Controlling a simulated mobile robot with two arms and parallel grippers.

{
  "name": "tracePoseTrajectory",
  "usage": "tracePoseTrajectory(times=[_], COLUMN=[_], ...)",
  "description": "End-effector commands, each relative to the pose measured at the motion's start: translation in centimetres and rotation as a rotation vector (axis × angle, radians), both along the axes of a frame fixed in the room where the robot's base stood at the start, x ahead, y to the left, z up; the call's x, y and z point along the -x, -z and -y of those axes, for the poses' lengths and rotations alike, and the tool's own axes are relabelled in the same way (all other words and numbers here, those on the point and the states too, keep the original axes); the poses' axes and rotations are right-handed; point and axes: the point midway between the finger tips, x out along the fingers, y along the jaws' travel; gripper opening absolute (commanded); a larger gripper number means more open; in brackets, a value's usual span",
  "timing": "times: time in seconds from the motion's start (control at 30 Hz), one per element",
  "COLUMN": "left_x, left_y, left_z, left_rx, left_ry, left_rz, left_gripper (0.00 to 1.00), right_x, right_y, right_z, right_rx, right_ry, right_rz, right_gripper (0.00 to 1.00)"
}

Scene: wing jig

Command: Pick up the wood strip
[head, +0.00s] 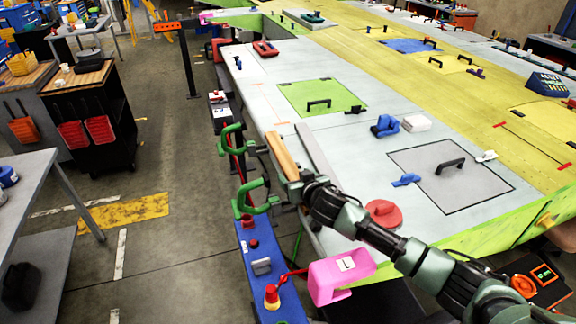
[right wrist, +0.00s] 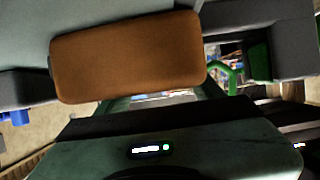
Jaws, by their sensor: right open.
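The wood strip (head: 282,156) is a narrow orange-brown bar at the left edge of the pale wing panel. In the right wrist view the wood strip (right wrist: 128,56) appears close up as a rounded brown block. My right gripper (head: 286,186) is at the strip's near end, its arm coming in from the lower right. In the right wrist view the jaws are open, with grey finger parts at both sides of the strip. I cannot tell whether either finger touches it. My left gripper is not in view.
Green clamps (head: 243,198) stand at the wing edge, left of my gripper. A grey strip (head: 315,150) lies right of the wood strip. A red disc (head: 382,213) and a pink block (head: 340,277) are nearby. A blue beam (head: 262,250) runs along the near left.

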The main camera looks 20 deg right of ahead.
Motion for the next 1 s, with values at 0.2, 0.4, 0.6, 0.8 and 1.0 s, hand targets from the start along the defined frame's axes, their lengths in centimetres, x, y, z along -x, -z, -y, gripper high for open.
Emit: tracePoseTrajectory(times=[0.2,0.4,0.6,0.8,1.0], left_x=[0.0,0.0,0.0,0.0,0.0], left_y=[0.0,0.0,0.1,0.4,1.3], left_z=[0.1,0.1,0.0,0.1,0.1], left_rx=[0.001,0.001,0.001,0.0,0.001], left_ry=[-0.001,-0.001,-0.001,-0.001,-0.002], left_rz=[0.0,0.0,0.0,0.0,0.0], left_gripper=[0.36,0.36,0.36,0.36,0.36], right_x=[0.0,0.0,0.0,0.0,-0.1], right_y=[0.0,-0.1,-0.2,-1.7,-5.8], right_z=[0.0,0.0,0.0,0.0,0.0], right_rx=[0.0,0.0,-0.001,-0.001,-0.003], right_ry=[0.0,0.0,0.0,0.001,0.0], right_rz=[-0.001,0.001,0.001,0.004,0.008], right_gripper=[0.26,0.0,0.0,0.0,0.0])
